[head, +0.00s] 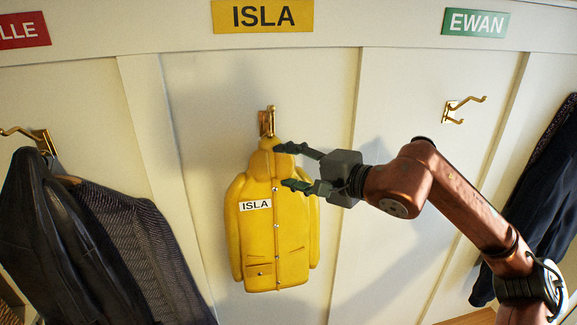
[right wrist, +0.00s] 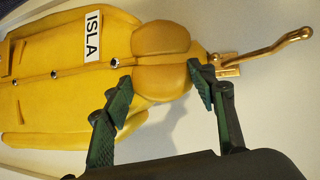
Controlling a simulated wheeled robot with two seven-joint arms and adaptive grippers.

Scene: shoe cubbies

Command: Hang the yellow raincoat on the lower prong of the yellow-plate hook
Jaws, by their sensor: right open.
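The yellow raincoat (head: 270,235), with a white ISLA label, hangs upright against the wall panel below the gold hook (head: 267,121) under the yellow ISLA plate (head: 262,16). Its hood top meets the hook's lower part; the lower prong and any loop are mostly hidden there. In the right wrist view, the raincoat (right wrist: 50,65) lies sideways and the hook's long upper prong (right wrist: 290,45) is bare. My right gripper (head: 284,166) is open, its fingers apart beside the hood; it also shows in the right wrist view (right wrist: 160,82). My left gripper is not in view.
A green EWAN plate (head: 475,22) sits above an empty gold hook (head: 462,108) at right. Dark garments (head: 85,245) hang from another hook (head: 42,140) at left. More dark clothing (head: 535,205) hangs at far right.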

